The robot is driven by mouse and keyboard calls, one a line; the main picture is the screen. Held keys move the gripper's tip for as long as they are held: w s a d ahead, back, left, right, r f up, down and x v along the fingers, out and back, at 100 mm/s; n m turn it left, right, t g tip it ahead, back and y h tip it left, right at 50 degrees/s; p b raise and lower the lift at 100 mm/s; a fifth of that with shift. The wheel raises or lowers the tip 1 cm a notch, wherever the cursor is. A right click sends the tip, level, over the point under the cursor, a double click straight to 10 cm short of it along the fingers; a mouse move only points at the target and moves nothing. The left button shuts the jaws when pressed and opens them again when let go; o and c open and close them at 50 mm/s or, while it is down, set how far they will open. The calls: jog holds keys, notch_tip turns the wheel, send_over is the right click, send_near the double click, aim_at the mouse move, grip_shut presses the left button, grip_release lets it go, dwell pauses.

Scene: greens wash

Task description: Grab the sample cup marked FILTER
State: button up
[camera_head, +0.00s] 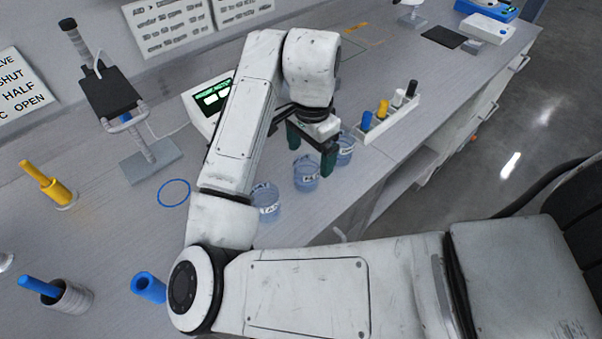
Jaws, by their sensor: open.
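Three clear bluish sample cups stand in a slanting row on the bench: a near cup (267,205), a middle cup (306,181) and a far cup (346,150). Each seems to carry a white label, but the lettering is too small to read surely, so I cannot tell which is marked FILTER. My gripper (311,151) points down with its dark green fingers apart. It appears above or just behind the middle cup, with one finger between the middle and far cups in the picture. Nothing shows between the fingers. My arm may hide part of the bench behind the cups.
A white rack (392,122) with coloured plugs stands right of the cups. A meter with a green display (211,97) is partly behind my arm. A blue ring (174,193) lies at left, near a clamp stand (145,165). The bench edge runs close right of the cups.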

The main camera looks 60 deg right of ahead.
aim_at(306, 174)
jog(key=shift+w+f+p, duration=0.2)
jog(key=shift+w+f, duration=0.05)
jog(key=shift+f, duration=1.85)
jog(key=shift+w+f+p, duration=0.15)
jog(key=shift+w+f, duration=0.05)
jog(key=shift+f, duration=1.85)
jog(key=c, duration=1.1)
